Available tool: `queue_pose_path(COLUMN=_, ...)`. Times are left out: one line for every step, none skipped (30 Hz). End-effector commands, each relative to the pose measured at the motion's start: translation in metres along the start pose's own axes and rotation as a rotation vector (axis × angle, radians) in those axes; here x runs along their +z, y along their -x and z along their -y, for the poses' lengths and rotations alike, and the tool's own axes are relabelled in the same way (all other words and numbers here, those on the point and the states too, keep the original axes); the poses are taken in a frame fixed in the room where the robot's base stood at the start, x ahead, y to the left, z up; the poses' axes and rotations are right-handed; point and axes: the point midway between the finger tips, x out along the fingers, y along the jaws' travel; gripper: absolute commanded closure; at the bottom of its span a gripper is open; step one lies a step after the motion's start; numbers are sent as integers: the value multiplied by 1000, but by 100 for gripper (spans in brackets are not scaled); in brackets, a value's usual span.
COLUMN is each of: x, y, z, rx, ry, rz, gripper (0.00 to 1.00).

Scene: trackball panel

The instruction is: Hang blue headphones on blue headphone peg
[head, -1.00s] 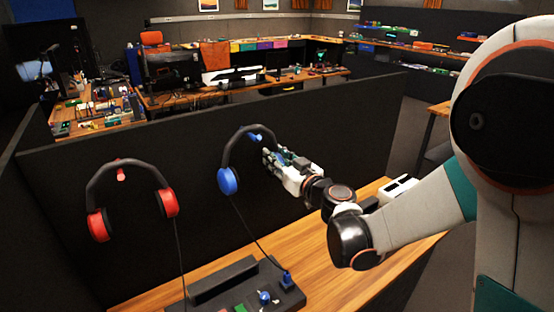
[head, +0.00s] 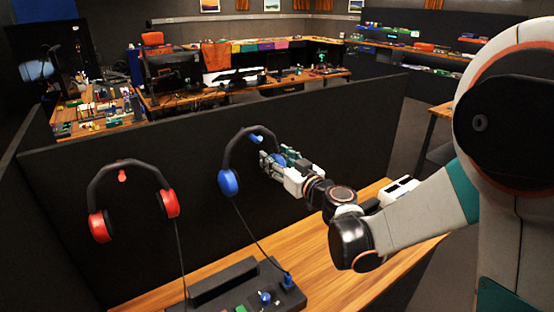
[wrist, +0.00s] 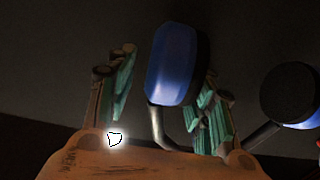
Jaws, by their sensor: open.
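The blue headphones (head: 230,160) are at the dark partition wall, with the band over the blue peg (head: 257,138) in the head view. Whether the band rests on the peg I cannot tell for sure. One blue ear cup (head: 229,182) hangs at the left, and its cable runs down to the desk. My gripper (head: 272,162) is at the right ear cup and partly hides it. In the wrist view the open fingers (wrist: 165,95) stand on either side of a blue ear cup (wrist: 174,62), with a gap at the left finger. The other cup (wrist: 298,95) shows at the right.
Red headphones (head: 132,185) hang on a red peg (head: 122,175) to the left on the same partition (head: 75,245). Below is a wooden desk (head: 335,262) with a dark panel (head: 235,290) and plugs. The desk's right part is mostly clear.

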Motion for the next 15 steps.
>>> queue_pose_path(x=0, y=3, z=0, rx=1, ry=0, rz=0, gripper=52)
queue_pose_path(x=0, y=6, z=0, rx=1, ry=0, rz=0, gripper=52)
queue_pose_path(x=0, y=10, z=0, rx=0, ry=0, rz=0, gripper=52)
queue_pose_path(x=0, y=15, z=0, rx=1, ry=0, rz=0, gripper=52)
queue_pose_path(x=0, y=19, z=0, rx=1, ry=0, rz=0, gripper=52)
queue_pose_path(x=0, y=27, z=-1, rx=2, ry=0, rz=0, gripper=52)
queue_pose_path(x=0, y=33, z=-1, rx=3, ry=0, rz=0, gripper=52)
queue_pose_path(x=0, y=39, z=-1, rx=3, ry=0, rz=0, gripper=52)
queue_pose_path(x=0, y=48, z=-1, rx=2, ry=0, rz=0, gripper=52)
queue_pose_path(x=0, y=54, z=-1, rx=2, ry=0, rz=0, gripper=52)
queue_pose_path(x=0, y=60, z=-1, rx=3, ry=0, rz=0, gripper=52)
queue_pose_path(x=0, y=69, z=-1, rx=3, ry=0, rz=0, gripper=52)
queue_pose_path(x=0, y=75, z=-1, rx=2, ry=0, rz=0, gripper=52)
queue_pose_path(x=0, y=80, z=-1, rx=2, ry=0, rz=0, gripper=52)
queue_pose_path(x=0, y=87, z=-1, rx=3, ry=0, rz=0, gripper=52)
